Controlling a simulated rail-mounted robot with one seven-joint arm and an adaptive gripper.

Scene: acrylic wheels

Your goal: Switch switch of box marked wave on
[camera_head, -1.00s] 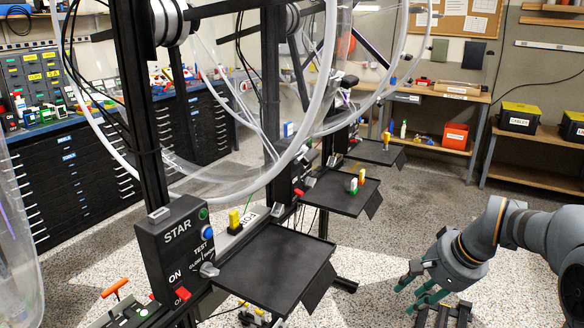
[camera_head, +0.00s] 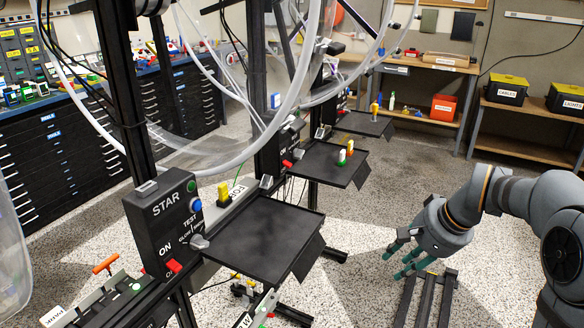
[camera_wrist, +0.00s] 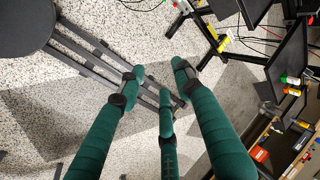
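No label reading "wave" can be made out. The nearest box, a black one marked STAR (camera_head: 165,208), stands at left in the head view. It has a red switch (camera_head: 174,267) beside the word ON, a blue button and a green light. Behind it in the row, a second dark box (camera_head: 289,136) shows partly, with a red switch (camera_head: 287,164); its label is too small to read. My gripper (camera_head: 402,264) is right of the black trays, over the floor and away from the boxes. In the wrist view, its three green fingers (camera_wrist: 160,88) are spread and empty.
Black trays (camera_head: 258,240) jut out from the row of stands; the second (camera_head: 318,165) carries small coloured items. Clear hoses and wheels hang above. Open speckled floor (camera_head: 360,215) lies between the trays and my arm. Shelves with a CABLES box (camera_head: 506,91) stand at the back right.

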